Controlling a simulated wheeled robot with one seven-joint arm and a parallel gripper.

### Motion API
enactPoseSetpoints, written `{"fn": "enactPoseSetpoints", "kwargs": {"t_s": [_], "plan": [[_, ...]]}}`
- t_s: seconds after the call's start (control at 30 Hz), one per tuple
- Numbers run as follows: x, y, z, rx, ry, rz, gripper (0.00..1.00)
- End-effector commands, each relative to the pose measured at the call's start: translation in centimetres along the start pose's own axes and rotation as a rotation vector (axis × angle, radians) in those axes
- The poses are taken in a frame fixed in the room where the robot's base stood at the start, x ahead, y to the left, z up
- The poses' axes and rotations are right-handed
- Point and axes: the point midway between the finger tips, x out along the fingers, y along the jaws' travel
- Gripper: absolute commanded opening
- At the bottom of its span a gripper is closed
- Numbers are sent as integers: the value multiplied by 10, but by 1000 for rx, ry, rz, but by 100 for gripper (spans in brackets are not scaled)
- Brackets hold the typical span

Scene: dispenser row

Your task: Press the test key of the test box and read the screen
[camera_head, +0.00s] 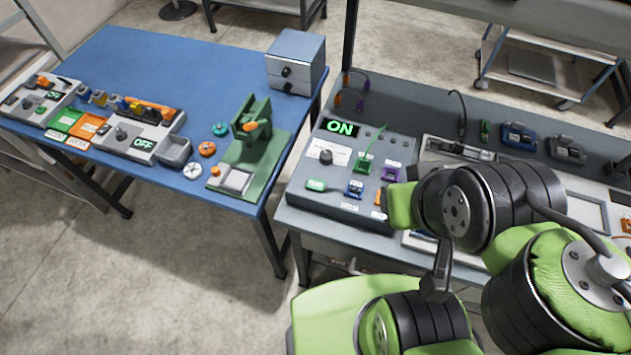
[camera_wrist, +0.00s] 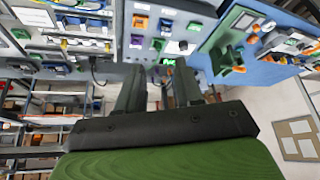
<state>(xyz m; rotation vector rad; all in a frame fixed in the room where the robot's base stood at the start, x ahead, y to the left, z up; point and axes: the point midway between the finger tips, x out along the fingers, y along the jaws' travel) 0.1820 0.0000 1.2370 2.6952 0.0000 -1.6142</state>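A grey box (camera_head: 313,174) on the grey bench shows a lit green "ON" screen (camera_head: 340,127), a dark knob (camera_head: 326,157) and several coloured connectors; I take it as the test box. Part of an orange piece (camera_head: 379,198) shows at its right edge beside my arm. I cannot tell which part is the test key. My gripper (camera_wrist: 158,88) shows in the wrist view with its two dark fingers apart and nothing between them. The box's connector face (camera_wrist: 166,25) lies beyond the fingertips there, apart from them. In the head view my arm hides the gripper and the box's lower right side.
The blue table (camera_head: 125,62) at left holds a box with an "OFF" screen (camera_head: 142,145), a green press-like fixture (camera_head: 254,140), several small round parts and a drawer cabinet (camera_head: 296,62). Blue and dark connector blocks (camera_head: 519,135) stand at the back of the grey bench.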

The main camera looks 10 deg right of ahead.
Motion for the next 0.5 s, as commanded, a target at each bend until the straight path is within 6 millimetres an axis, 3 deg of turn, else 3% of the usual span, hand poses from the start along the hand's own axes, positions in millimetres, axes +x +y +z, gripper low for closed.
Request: {"fn": "enactPoseSetpoints", "kwargs": {"t_s": [0.03,0.2,0.5], "plan": [[0,0,0,0,0,0,28],[0,0,0,0,0,0,2],[0,0,0,0,0,0,0]]}}
